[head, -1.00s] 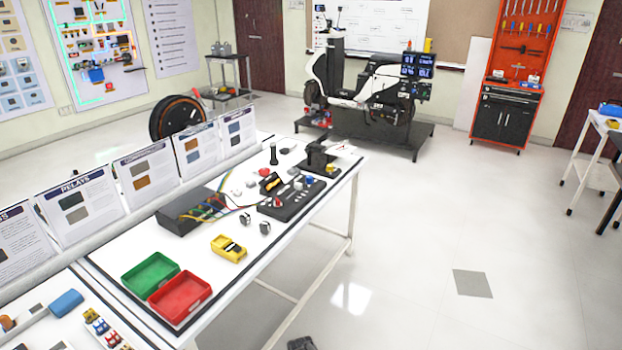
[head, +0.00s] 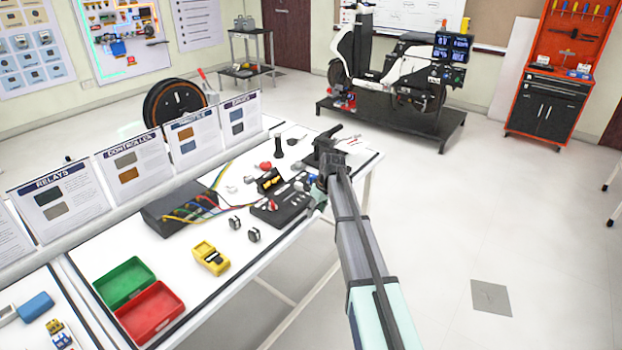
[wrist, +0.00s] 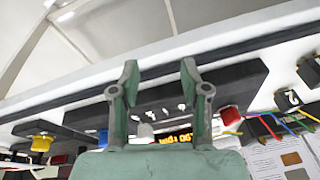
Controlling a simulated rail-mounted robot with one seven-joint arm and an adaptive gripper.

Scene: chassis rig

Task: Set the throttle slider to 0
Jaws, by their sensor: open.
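My gripper (wrist: 160,78) is open in the wrist view, with nothing between its two green fingers. Beyond the fingers lies a black control panel (wrist: 228,82) with a row of small white marks. A small pale knob (wrist: 145,130), possibly the throttle slider, shows between the fingers near the panel's display; I cannot read its position. The orange-lit display (wrist: 178,139) reads something with "rpm" and is partly hidden by my gripper. In the head view the panel (head: 270,215) lies on the white bench, and my arm and gripper (head: 318,195) cover its right end.
A red button (wrist: 230,115) and colored wires are right of my fingers in the wrist view. Open floor lies to the right.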

